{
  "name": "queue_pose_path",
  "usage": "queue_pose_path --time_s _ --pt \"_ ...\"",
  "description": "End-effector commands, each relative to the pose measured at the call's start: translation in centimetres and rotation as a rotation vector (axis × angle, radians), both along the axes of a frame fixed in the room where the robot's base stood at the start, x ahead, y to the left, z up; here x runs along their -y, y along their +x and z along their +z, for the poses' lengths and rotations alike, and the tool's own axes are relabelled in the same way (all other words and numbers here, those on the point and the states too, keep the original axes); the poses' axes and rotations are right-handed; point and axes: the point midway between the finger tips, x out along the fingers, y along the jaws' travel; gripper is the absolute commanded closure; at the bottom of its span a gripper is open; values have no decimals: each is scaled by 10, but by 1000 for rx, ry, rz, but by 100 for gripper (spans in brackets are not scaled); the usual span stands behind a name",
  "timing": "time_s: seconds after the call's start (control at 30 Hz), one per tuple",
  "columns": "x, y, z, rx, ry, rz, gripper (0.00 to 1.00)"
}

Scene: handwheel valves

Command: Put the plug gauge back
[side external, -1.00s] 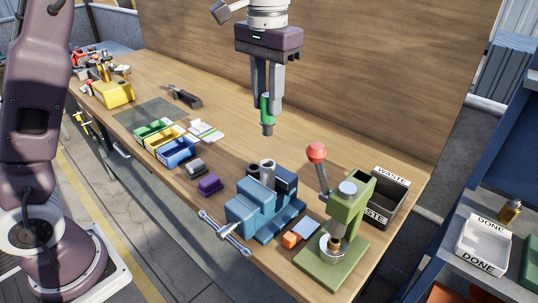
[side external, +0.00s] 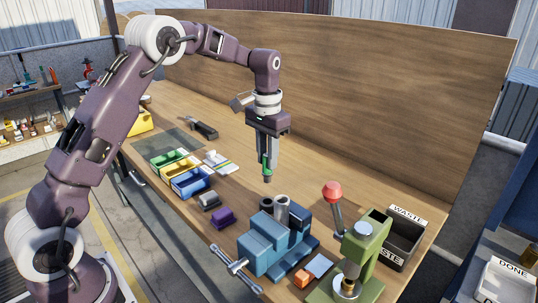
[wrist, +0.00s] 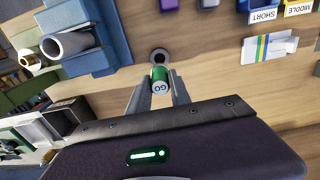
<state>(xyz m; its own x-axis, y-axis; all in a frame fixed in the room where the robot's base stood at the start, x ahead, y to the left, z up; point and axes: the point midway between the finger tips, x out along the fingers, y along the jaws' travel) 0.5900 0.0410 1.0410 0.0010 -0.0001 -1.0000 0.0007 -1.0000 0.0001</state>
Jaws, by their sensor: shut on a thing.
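The plug gauge (side external: 267,167) has a green handle and a grey lower end. My gripper (wrist: 159,84) is shut on its handle; the letters GO show in the wrist view. The gauge hangs upright above the bench, with a gap below its grey end in the side view. A dark round ring (side external: 267,204) stands behind the blue vise, below the gauge and left of a grey tube (side external: 281,208). In the wrist view a dark-centred round shape shows just beyond the handle; I cannot tell whether it is that ring or the gauge's end.
The blue vise (side external: 268,243) stands in front of the ring. A green press (side external: 362,250) with a red-knobbed lever and a WASTE box (side external: 402,243) are at the right. Coloured bins (side external: 190,183) and a label card (side external: 221,163) are left. A wooden wall backs the bench.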

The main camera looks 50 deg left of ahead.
Motion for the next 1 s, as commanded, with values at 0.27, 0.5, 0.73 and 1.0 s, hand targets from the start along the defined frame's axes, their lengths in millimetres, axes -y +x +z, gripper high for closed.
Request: queue_pose_path --time_s 0.27,0.5,0.73,1.0 --pt "0 -1 -30 -3 -1 0 100" --pt "0 0 -52 -1 0 0 100" --pt "0 0 -56 0 0 0 100" --pt "0 0 -55 0 0 0 100"
